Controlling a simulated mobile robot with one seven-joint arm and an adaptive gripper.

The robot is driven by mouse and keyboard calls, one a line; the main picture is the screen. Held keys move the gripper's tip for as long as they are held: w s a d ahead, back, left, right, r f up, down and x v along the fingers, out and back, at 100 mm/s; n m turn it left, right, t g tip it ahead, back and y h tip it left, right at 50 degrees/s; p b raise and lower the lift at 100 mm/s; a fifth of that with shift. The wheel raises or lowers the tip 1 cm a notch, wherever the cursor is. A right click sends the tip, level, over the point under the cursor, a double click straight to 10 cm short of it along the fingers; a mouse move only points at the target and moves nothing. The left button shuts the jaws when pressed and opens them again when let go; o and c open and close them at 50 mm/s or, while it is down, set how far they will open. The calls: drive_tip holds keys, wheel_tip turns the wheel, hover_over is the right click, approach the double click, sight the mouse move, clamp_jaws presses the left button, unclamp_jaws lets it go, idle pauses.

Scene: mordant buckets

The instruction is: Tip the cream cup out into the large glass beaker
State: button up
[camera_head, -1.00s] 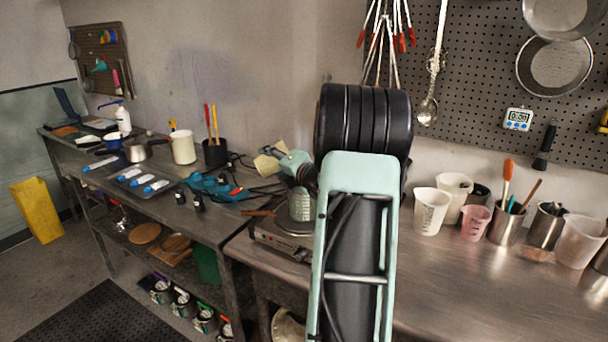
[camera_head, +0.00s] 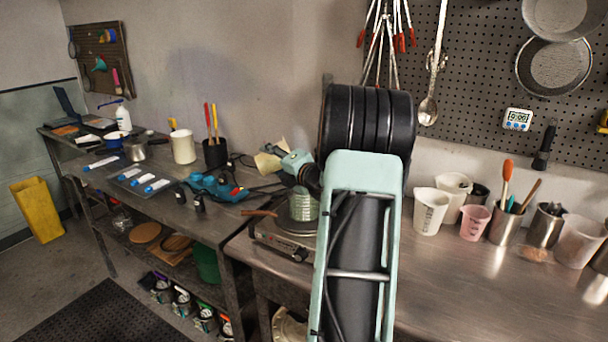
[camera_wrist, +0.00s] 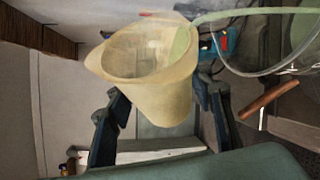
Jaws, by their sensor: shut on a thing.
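My gripper (camera_wrist: 160,115) is shut on the cream cup (camera_wrist: 165,95), with a finger on either side of it. The cup is tipped on its side, its open mouth in the upper part of the wrist view. A pale green band (camera_wrist: 250,14) runs from its rim toward the clear glass beaker (camera_wrist: 292,68), like a stream of liquid. In the head view, the cup (camera_head: 267,163) is above and left of the greenish beaker (camera_head: 303,207), which stands on a hot plate (camera_head: 283,238). My arm hides part of the hot plate.
A copper-coloured handle (camera_head: 258,213) sticks out left beside the beaker. Blue tools (camera_head: 215,188) lie on the left bench. White cups (camera_head: 431,212), a pink cup (camera_head: 474,222) and metal tool holders (camera_head: 504,226) stand to the right. The front steel counter (camera_head: 450,285) is clear.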

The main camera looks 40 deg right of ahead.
drive_tip(key=shift+r+m, duration=0.2)
drive_tip(key=shift+m, duration=0.1)
idle(0.4)
drive_tip(key=shift+s+d+r+m+t+p, duration=0.2)
drive_tip(key=shift+d+r+m+p, duration=0.05)
drive_tip(key=shift+d+m+p, duration=0.15)
drive_tip(key=shift+s+d+r+m+t+p, duration=0.2)
drive_tip(key=shift+d+m+p, duration=0.1)
drive_tip(key=shift+d, duration=0.1)
idle(0.7)
drive_tip(key=shift+s+d+f+m+t, duration=0.1)
drive_tip(key=shift+d+f+m+t, duration=0.15)
drive_tip(key=shift+m, duration=0.25)
idle(0.6)
drive_tip(key=shift+a+r, duration=0.1)
